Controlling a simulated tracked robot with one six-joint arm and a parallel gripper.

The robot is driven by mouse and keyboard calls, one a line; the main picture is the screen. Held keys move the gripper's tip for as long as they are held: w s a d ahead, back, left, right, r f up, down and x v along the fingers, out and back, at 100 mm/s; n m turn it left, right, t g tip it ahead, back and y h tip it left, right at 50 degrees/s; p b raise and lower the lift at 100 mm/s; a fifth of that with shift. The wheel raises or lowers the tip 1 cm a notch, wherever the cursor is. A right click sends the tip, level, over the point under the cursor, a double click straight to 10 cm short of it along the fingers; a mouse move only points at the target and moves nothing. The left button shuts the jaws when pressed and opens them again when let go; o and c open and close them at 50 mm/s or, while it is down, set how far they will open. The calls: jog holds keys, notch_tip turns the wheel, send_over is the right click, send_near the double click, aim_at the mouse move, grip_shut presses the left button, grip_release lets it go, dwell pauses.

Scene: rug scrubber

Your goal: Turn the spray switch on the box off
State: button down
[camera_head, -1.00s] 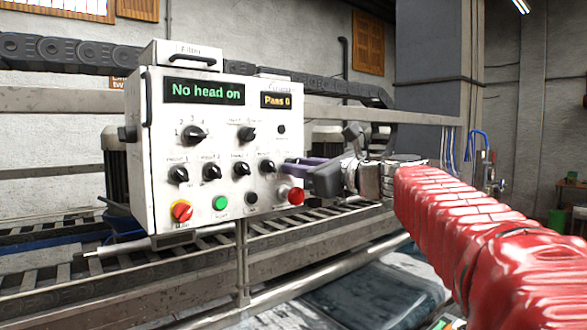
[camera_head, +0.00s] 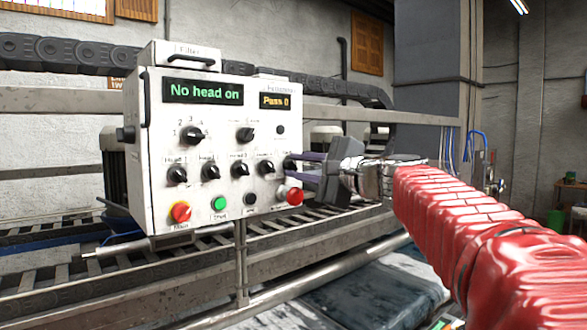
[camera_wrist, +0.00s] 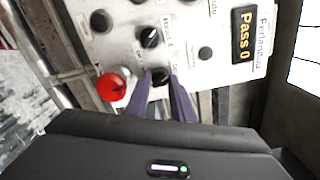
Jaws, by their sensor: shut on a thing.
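The white control box (camera_head: 222,128) stands at the left of the head view, with a row of black knobs across its middle. The spray switch (camera_wrist: 160,76) appears to be the black knob at the right end of that row; its label is mostly covered. My gripper (camera_head: 292,163) reaches it from the right, and its purple fingers lie on either side of the knob. The wrist view shows my gripper (camera_wrist: 159,80) shut on this knob. The fingers hide the knob's sides, and its pointer direction cannot be told.
A red push button (camera_head: 294,196) sits just below the switch, close beside one finger in the wrist view. Another black knob (camera_head: 264,167) is just left of it. The display (camera_head: 203,92) reads "No head on". A roller conveyor (camera_head: 290,238) runs below the box.

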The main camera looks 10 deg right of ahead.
jog(key=shift+a+f+n, duration=0.1)
jog(key=shift+f+n, duration=0.1)
jog(key=shift+n, duration=1)
jog(key=c, duration=1.5)
grip_release()
jog(key=shift+r, duration=0.1)
jog(key=shift+c, duration=0.2)
jog(key=v, duration=1.4)
jog(key=shift+w, duration=0.1)
